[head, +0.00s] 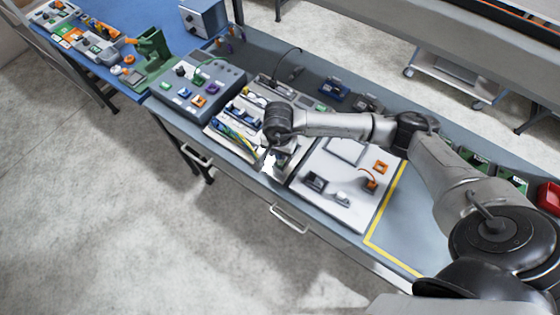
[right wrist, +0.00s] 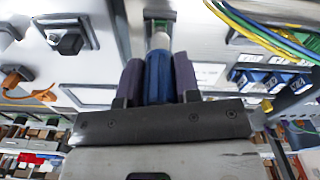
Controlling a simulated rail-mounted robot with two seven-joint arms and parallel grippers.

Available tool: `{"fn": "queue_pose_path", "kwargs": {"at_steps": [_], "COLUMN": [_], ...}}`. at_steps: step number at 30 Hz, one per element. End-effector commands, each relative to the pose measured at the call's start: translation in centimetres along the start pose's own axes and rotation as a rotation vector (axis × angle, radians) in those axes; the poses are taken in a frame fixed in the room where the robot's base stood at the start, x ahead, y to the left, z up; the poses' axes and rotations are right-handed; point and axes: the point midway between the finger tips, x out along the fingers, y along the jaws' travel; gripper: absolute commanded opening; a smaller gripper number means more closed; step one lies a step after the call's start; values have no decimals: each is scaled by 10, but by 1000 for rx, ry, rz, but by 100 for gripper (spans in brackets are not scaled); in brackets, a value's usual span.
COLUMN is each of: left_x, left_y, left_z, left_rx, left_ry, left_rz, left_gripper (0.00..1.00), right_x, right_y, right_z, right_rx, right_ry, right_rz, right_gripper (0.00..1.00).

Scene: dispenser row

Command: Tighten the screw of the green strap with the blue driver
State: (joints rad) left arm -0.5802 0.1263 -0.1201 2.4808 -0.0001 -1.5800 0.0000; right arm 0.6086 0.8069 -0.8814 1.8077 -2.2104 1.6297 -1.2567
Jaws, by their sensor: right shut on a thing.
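My right gripper (right wrist: 158,85) is shut on the blue driver (right wrist: 159,76), whose blue handle sits between the two fingers in the right wrist view. A pale section (right wrist: 159,41) shows beyond the handle. Just past it is a small green part (right wrist: 159,24) in a dark frame; it may be the green strap, but I cannot tell if the driver touches it. The screw is hidden. In the head view my right gripper (head: 268,160) is low over the front edge of the bench, between the cable tray and a white board; the driver is hardly visible there. My left gripper is not in view.
The white board (head: 325,212) right of the gripper carries an orange strap-like part (head: 381,167) and grey blocks. The cable tray (head: 213,131) lies left, with a grey button box (head: 205,80) beyond it. Bare bench shows inside the yellow line (head: 387,205).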

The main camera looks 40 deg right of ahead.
Motion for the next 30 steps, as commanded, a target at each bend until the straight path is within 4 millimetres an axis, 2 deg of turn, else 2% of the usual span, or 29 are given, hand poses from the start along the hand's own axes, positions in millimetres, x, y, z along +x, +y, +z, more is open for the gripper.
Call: {"fn": "queue_pose_path", "kwargs": {"at_steps": [5,21,25,30], "left_x": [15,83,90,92], "left_y": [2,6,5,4], "left_z": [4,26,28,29], "left_rx": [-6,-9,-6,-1], "left_ry": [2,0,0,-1], "left_rz": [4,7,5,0], "left_gripper": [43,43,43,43], "right_x": [4,5,3,0], "right_y": [0,0,0,1], "right_z": [-1,-1,-1,-1], "right_rx": [-105,-872,-990,-1048], "right_ry": [4,4,3,1], "right_rz": [-2,-2,-1,0], "right_gripper": [0,0,0,0]}}
